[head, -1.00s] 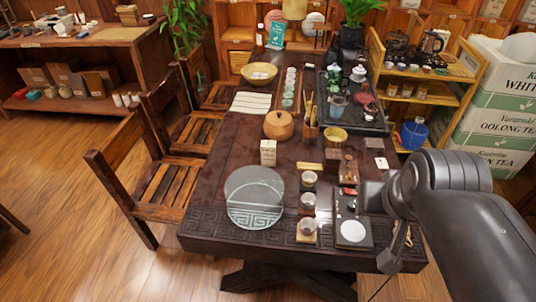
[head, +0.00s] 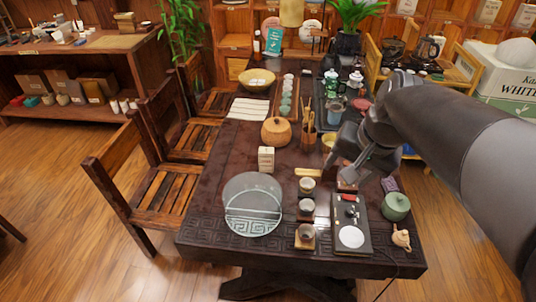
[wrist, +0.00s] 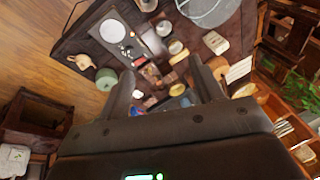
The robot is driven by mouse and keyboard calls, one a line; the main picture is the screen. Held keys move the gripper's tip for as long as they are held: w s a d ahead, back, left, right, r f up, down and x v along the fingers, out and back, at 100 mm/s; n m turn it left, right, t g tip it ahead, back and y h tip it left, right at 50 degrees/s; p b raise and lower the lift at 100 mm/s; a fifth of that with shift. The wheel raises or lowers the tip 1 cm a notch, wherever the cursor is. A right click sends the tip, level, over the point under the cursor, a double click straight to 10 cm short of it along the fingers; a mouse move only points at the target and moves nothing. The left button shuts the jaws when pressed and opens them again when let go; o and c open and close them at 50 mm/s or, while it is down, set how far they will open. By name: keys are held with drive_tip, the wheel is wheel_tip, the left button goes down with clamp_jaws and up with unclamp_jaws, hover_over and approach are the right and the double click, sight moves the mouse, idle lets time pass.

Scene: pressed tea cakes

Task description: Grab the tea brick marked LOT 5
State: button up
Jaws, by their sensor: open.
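Small dark reddish-brown blocks, possibly the tea bricks, lie close together on the table between my fingers in the wrist view; one block (wrist: 150,73) sits near the middle there. No LOT 5 mark is readable on any of them. In the head view my gripper (head: 350,172) hangs over this area and hides most of it. Part of a brown block (head: 347,187) shows just below the fingers. My gripper also shows in the wrist view (wrist: 163,76), its fingers wide apart with nothing held. I cannot tell its exact height above the blocks.
Near the blocks are a black tray (head: 351,222) with a white disc, several small cups, a green lidded pot (head: 396,206) and a clay teapot (head: 401,237). A wooden holder with utensils (head: 309,130) stands behind.

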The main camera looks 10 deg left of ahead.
drive_tip(key=w+a+f+m+g+y, duration=0.2)
drive_tip(key=w+a+f+m+y, duration=0.15)
drive_tip(key=w, duration=0.65)
drive_tip(key=w+a+f+m+g+y, duration=0.25)
drive_tip(key=w+a+f, duration=0.2)
drive_tip(key=w, duration=0.65)
drive_tip(key=m+y, duration=0.5)
drive_tip(key=m, duration=0.3)
approach(266, 154)
drive_tip(key=w+a+f, duration=0.2)
drive_tip(key=a+f, duration=0.2)
drive_tip(key=x, duration=0.5)
drive_tip(key=shift+s+a+r, duration=0.1)
drive_tip(key=shift+s+a, duration=0.15)
drive_tip(key=shift+a, duration=0.1)
drive_tip(key=c, duration=1.1)
drive_tip(key=shift+r, duration=0.1)
drive_tip(key=shift+c, duration=0.2)
